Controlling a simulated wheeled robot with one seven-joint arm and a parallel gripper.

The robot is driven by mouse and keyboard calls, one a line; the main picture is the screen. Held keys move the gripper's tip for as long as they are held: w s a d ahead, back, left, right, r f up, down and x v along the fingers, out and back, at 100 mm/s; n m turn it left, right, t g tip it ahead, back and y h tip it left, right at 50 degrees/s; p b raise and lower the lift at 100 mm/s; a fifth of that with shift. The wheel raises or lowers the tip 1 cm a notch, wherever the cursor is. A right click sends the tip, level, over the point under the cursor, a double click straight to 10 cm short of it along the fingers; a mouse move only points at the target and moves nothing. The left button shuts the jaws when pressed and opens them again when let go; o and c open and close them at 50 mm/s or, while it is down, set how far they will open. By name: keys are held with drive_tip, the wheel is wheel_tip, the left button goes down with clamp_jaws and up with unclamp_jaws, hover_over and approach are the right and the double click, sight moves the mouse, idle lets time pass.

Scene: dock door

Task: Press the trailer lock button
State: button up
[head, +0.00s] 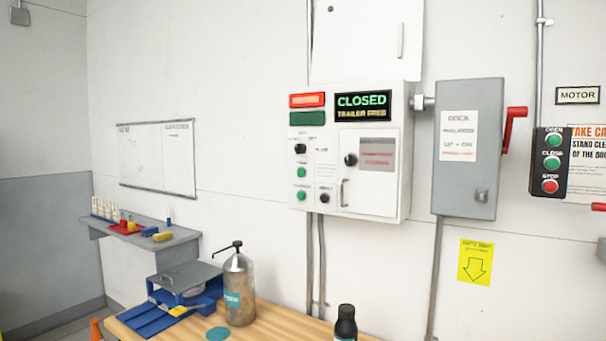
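A white control box (374,92) hangs on the wall in the head view. Its display (363,106) reads "CLOSED" and, below, what looks like "TRAILER FREE". A lit red lamp (307,100) sits above a dark green lamp (307,119) at its upper left. Below them are a black knob (300,149), an upper green button (301,172), a lower green button (301,196) and a small black control (324,198). Their labels are too small to read, so I cannot tell which is the trailer lock button. My gripper is not in view.
A grey switch box (466,190) with a red lever (514,124) hangs to the right, then a door button station (551,161). Below the control box, a wooden bench (270,326) carries a pump bottle (238,290), a blue-grey device (187,285) and a black bottle (345,323).

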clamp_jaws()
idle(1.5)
